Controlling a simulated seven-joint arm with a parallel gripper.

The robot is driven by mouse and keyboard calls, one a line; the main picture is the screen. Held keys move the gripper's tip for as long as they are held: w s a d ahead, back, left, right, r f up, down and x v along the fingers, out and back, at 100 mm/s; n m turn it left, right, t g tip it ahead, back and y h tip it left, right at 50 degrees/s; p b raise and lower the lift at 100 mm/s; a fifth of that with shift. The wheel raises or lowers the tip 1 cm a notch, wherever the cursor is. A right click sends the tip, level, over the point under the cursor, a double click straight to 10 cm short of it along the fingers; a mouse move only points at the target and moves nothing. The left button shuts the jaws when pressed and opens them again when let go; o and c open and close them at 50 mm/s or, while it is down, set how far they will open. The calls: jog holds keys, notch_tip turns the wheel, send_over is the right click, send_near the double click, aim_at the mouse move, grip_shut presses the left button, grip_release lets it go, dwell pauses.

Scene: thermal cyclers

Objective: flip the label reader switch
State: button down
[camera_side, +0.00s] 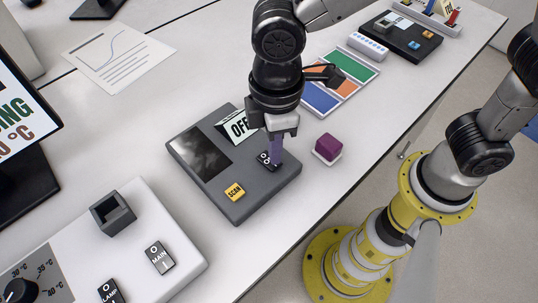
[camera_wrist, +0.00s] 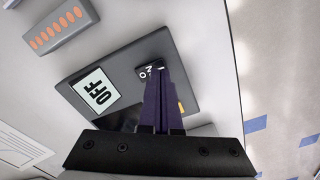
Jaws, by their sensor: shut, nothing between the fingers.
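The label reader (camera_side: 228,200) is a dark grey box on the white bench, with a glossy dark window, a yellow SCAN button (camera_side: 235,191) and a sign reading OFF (camera_side: 236,127). Its black rocker switch (camera_side: 264,160) is partly hidden behind my fingers in the side view. My gripper (camera_side: 275,163) points down with its purple fingers shut and empty, tips at the switch. In the wrist view the shut fingers (camera_wrist: 160,75) reach the switch (camera_wrist: 151,68), covering part of its markings. The OFF sign (camera_wrist: 97,92) shows beside it. I cannot tell whether the tips touch the switch.
A purple-topped block (camera_side: 328,148) stands close to the right of the reader. A white device with a MAIN switch (camera_side: 159,257) and a dark square holder (camera_side: 112,213) lies at the front left. A colored panel (camera_side: 340,80) lies behind. The bench edge runs along the right.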

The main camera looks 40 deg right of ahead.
jog(key=shift+f, duration=1)
dwell(0.6)
jog(key=shift+r, duration=3.55)
